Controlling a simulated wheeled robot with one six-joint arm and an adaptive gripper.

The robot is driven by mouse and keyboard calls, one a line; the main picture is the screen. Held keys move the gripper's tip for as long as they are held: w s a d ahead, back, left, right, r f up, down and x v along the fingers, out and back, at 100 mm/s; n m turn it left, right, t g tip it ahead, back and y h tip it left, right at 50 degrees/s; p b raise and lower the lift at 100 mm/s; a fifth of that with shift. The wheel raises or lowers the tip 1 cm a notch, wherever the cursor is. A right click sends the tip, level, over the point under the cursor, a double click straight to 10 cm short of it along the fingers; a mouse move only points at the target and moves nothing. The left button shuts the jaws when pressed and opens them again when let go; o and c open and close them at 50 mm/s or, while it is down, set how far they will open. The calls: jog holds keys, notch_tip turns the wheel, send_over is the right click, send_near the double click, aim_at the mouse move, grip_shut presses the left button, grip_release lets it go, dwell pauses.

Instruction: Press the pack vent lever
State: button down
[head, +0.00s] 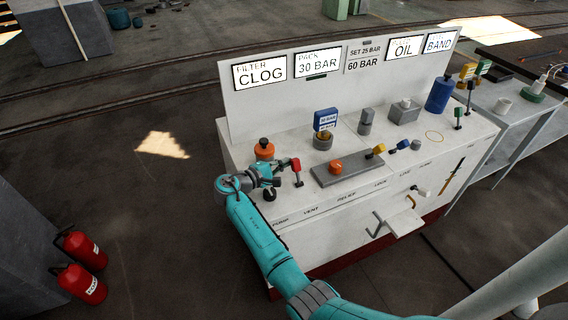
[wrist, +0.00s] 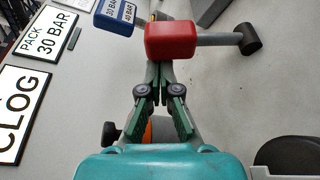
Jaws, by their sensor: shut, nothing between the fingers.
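The vent lever shows as a red block handle (head: 296,165) on a grey stem, behind the VENT label on the bench top. In the wrist view the red handle (wrist: 171,40) is large, with its grey arm running right to a dark round end. My gripper (head: 284,168) is just left of the red handle in the head view. In the wrist view my gripper's fingertips (wrist: 157,76) are together and empty, just below the handle's near edge. The handle hides what lies directly behind it. I cannot tell whether the fingertips touch it.
An orange knob (head: 264,150) stands close behind my gripper. A grey plate (head: 348,170) with orange and yellow controls lies to the right. A blue gauge block (head: 325,119) stands behind. The sign panel (head: 262,97) reads CLOG, 30 BAR, 60 BAR, OIL and BAND.

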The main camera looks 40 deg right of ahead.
jog(key=s+m, duration=0.1)
jog(key=s+r+m+h, duration=0.1)
jog(key=shift+a+r+m+t, duration=0.2)
jog(key=shift+a+m+t, duration=0.1)
jog(key=shift+m+t, duration=0.1)
jog(key=m, duration=0.1)
jog(key=s+m, duration=0.1)
jog(key=s+m+h, duration=0.1)
jog(key=shift+s+a+r, duration=0.25)
jog(key=shift+a+r, duration=0.1)
jog(key=s+m, duration=0.1)
jog(key=m, duration=0.1)
jog(key=s+m+h, duration=0.1)
jog(key=shift+s+a+m, duration=0.2)
jog(key=shift+a+m, duration=0.15)
jog(key=shift+m, duration=0.05)
jog(key=shift+s+a, duration=0.1)
jog(key=shift+s, duration=0.25)
jog(key=shift+s+f+g, duration=0.15)
jog(key=shift+f+g, duration=0.1)
jog(key=shift+g, duration=0.05)
